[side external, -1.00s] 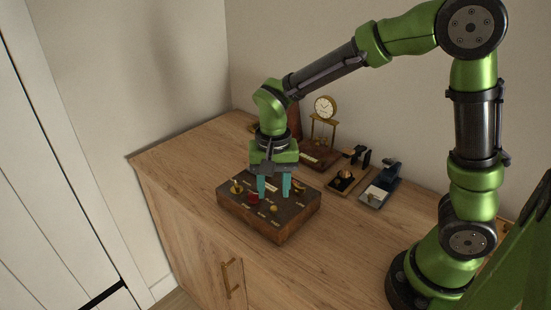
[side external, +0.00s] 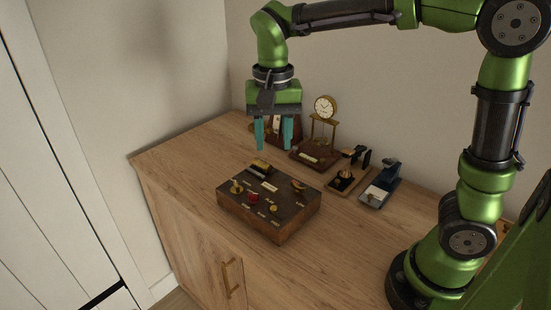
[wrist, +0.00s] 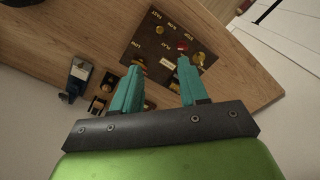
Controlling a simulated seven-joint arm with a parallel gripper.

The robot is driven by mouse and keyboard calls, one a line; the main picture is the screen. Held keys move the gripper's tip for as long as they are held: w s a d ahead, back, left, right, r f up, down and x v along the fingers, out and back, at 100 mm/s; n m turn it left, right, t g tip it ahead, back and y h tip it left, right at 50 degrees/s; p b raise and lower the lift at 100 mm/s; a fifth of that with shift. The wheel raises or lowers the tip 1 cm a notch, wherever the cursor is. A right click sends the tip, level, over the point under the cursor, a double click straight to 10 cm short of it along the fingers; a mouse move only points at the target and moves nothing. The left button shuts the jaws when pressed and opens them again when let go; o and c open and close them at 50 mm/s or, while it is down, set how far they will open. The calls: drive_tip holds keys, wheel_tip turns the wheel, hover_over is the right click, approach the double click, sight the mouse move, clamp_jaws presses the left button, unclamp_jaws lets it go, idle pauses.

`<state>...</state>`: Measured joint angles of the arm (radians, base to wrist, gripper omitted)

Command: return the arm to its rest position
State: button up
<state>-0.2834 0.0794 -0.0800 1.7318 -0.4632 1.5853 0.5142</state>
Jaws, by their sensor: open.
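My gripper (side external: 273,147) has two teal fingers and hangs above the cabinet top, pointing down. It is open, with nothing between the fingers. In the wrist view my gripper (wrist: 157,74) also shows a clear gap between its fingers. Below it sits a wooden box (side external: 283,233) with a dark top panel carrying small knobs, a red button (side external: 253,198) and light labels. The gripper is well clear of the box. In the wrist view the box's dark panel (wrist: 150,40) lies beyond the fingertips, partly hidden by them.
The wooden cabinet (side external: 185,165) bears a gold clock (side external: 325,107) on a stand, a small stand with a brass piece (side external: 344,180) and a blue stapler-like item (side external: 387,177) along the wall. The cabinet's left and front top are clear.

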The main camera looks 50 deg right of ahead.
drive_tip(key=s+d+n+t+y, duration=0.1)
drive_tip(key=s+d+n+t, duration=0.1)
drive_tip(key=s, duration=0.4)
drive_tip(key=s+d+n+t+y, duration=0.1)
drive_tip(key=s+d+n+t, duration=0.1)
drive_tip(key=s+t, duration=0.3)
drive_tip(key=shift+s+n, duration=0.35)
drive_tip(key=shift+n, duration=0.15)
drive_tip(key=o, duration=0.4)
drive_tip(key=shift+w+f, duration=0.1)
drive_tip(key=shift+f, duration=0.3)
drive_tip(key=o, duration=0.7)
drive_tip(key=w+g, duration=0.1)
drive_tip(key=w, duration=0.1)
drive_tip(key=w+g, duration=0.1)
drive_tip(key=w, duration=0.2)
drive_tip(key=shift+w+d+f, duration=0.1)
drive_tip(key=shift+d+f, duration=0.05)
drive_tip(key=shift+f, duration=0.05)
drive_tip(key=shift+w+d+n+g+h, duration=1.05)
drive_tip(key=shift+w+n+g, duration=1.2)
drive_tip(key=shift+w, duration=4.45)
drive_tip(key=shift+m+g, duration=0.25)
wheel_tip(320, 180, down, 10)
drive_tip(key=shift+r, duration=0.2)
